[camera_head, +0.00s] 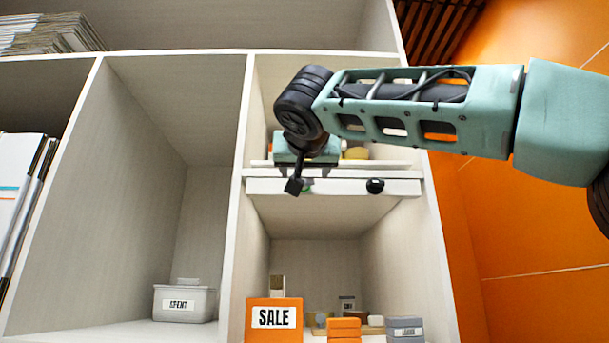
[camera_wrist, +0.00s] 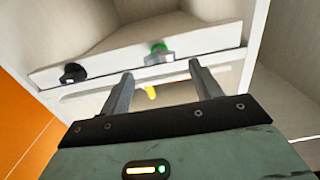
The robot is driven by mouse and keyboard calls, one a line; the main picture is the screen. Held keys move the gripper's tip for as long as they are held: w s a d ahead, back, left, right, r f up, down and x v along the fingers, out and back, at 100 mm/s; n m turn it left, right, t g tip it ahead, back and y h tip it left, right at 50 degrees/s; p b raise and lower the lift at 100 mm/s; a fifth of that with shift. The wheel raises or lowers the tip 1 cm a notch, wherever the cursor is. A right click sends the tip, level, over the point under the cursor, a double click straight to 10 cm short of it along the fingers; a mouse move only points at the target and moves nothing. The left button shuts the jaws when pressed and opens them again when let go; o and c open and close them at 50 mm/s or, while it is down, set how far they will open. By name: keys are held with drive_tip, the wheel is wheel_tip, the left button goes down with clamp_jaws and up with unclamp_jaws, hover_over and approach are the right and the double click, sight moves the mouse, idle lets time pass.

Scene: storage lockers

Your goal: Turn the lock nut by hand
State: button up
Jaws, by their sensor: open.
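A green knob with a grey base (camera_wrist: 158,52) sits on the front of a white panel (camera_wrist: 215,38). A black knob (camera_wrist: 73,73) sits on the same panel, to its left in the wrist view and to its right in the head view (camera_head: 375,186). I cannot tell for certain which one is the lock nut. My gripper (camera_wrist: 160,69) is open and empty. Its fingertips point at the panel, with the green knob beyond and between them, apparently apart from it. In the head view my gripper (camera_head: 306,172) mostly hides the green knob (camera_head: 307,188).
The panel is the front edge of a shelf in a white locker. A yellow item (camera_head: 357,153) stands above it. Below are an orange SALE box (camera_head: 274,318), small orange and grey boxes, and a SPENT bin (camera_head: 184,303) in the left compartment. An orange wall (camera_head: 540,235) is at right.

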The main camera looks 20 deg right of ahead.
drive_tip(key=shift+x, duration=2)
drive_tip(key=c, duration=1)
